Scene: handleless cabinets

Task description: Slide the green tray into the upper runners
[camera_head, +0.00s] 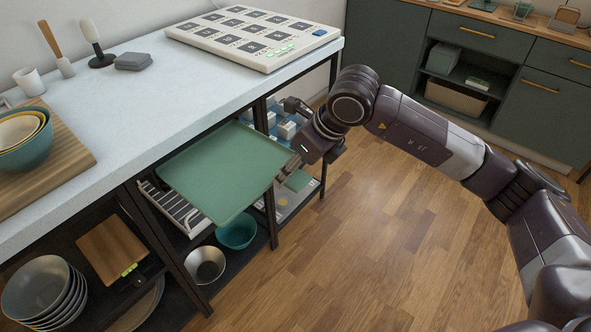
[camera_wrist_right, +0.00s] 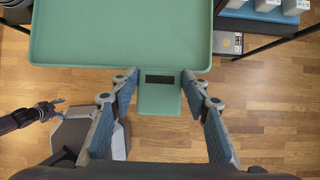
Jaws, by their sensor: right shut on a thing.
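The green tray (camera_head: 222,170) is held roughly level in front of the open bay under the pale counter, its far edge close to the counter's front edge. It also fills the top of the right wrist view (camera_wrist_right: 120,35). My right gripper (camera_head: 292,166) is shut on the tray's near tab (camera_wrist_right: 159,98), with one finger on each side. The upper runners are hidden behind the tray and counter; I cannot tell whether the tray touches them. A dark part at the left of the wrist view looks like my left gripper (camera_wrist_right: 52,108), too small to read.
A white slatted rack (camera_head: 178,208) sits below the tray. A teal bowl (camera_head: 237,232) and a metal bowl (camera_head: 205,265) stand lower down. Black posts (camera_head: 270,215) frame the bay. The counter (camera_head: 130,100) overhangs it. The wooden floor (camera_head: 400,250) is clear on the right.

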